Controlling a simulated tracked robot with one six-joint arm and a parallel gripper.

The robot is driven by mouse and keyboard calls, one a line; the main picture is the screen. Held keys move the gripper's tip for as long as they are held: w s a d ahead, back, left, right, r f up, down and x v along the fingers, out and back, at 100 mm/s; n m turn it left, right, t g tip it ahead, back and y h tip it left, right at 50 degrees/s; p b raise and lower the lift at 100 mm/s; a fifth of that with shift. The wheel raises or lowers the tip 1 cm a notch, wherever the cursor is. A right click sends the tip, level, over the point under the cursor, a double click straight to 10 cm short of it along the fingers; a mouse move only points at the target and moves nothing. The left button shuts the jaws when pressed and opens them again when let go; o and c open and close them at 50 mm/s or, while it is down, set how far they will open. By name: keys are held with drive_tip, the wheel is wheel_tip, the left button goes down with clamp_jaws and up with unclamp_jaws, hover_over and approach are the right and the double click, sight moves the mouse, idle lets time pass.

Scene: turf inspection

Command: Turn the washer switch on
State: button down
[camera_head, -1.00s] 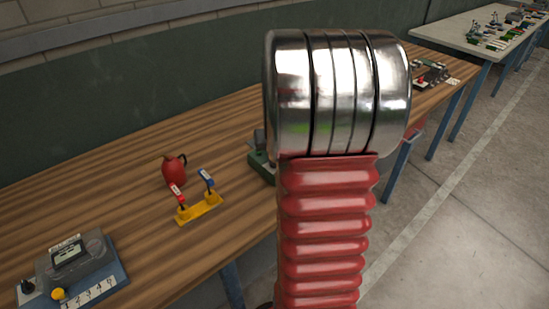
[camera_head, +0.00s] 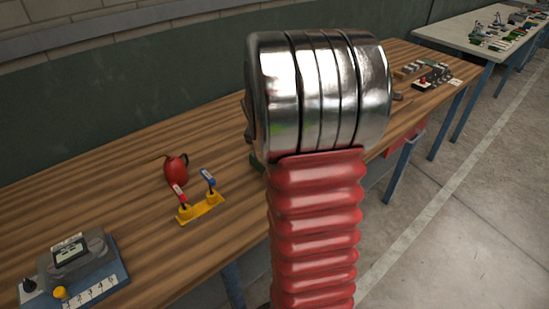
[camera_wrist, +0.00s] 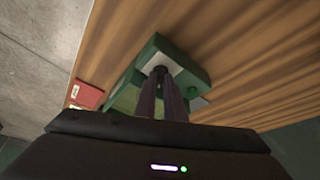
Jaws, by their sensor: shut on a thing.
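A green box (camera_wrist: 185,62) with light grey plates lies on the wooden bench in the wrist view. My gripper (camera_wrist: 160,73) reaches to one of the plates. Its two dark fingers are close together, shut on a small dark part there that looks like the switch; the fingertips hide most of it. A second dark part (camera_wrist: 192,92) sits beside the fingers at the other plate. In the head view only a sliver of the green box (camera_head: 257,163) shows, because my arm covers it and my gripper. I cannot read any washer label.
On the wooden bench (camera_head: 110,200) stand a red jug (camera_head: 176,169), a yellow base (camera_head: 203,208) with red and blue levers, and a grey-blue device (camera_head: 75,268) with numbers. Small equipment (camera_head: 432,75) lies at the far right end. A red and white item (camera_wrist: 87,95) is near the bench edge.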

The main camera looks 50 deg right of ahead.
drive_tip(key=shift+w+a+m+g, duration=0.15)
drive_tip(key=shift+m+g, duration=0.4)
drive_tip(key=shift+m, duration=0.9)
drive_tip(key=shift+w+a+m+g, duration=0.15)
drive_tip(key=shift+m+g, duration=0.4)
drive_tip(key=shift+m, duration=0.9)
drive_tip(key=shift+d, duration=0.1)
drive_tip(key=c, duration=2.1)
unclamp_jaws()
drive_tip(key=v, duration=1.3)
drive_tip(key=shift+w+a+r, duration=0.15)
drive_tip(key=shift+a+r, duration=0.1)
